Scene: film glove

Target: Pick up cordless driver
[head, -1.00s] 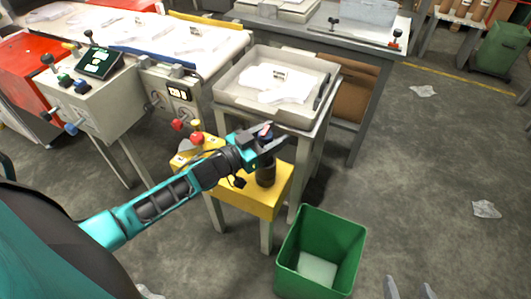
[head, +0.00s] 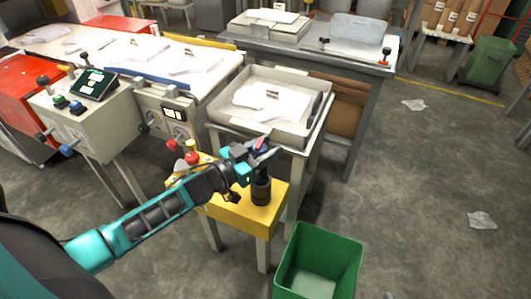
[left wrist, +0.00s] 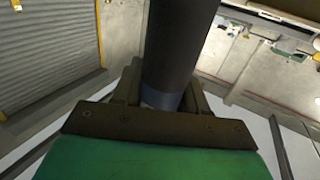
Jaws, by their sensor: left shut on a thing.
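The cordless driver (head: 261,190) is a dark, upright cylindrical body over the yellow stool top. My left gripper (head: 262,152) comes in from the left and is shut on its upper part, with a bit of red showing at the jaws. In the left wrist view, the driver's dark shaft (left wrist: 178,45) stands between the two fingers (left wrist: 160,100). I cannot tell whether its base touches the stool. A small grey tip at the bottom edge of the head view may be my right gripper (head: 388,296); its jaws are hidden.
The yellow stool (head: 235,212) has red knobs (head: 191,158) beside it. A grey tray (head: 222,112) with white film gloves sits on a table just behind. A green bin (head: 340,262) stands in front right. Open floor lies to the right, with scraps.

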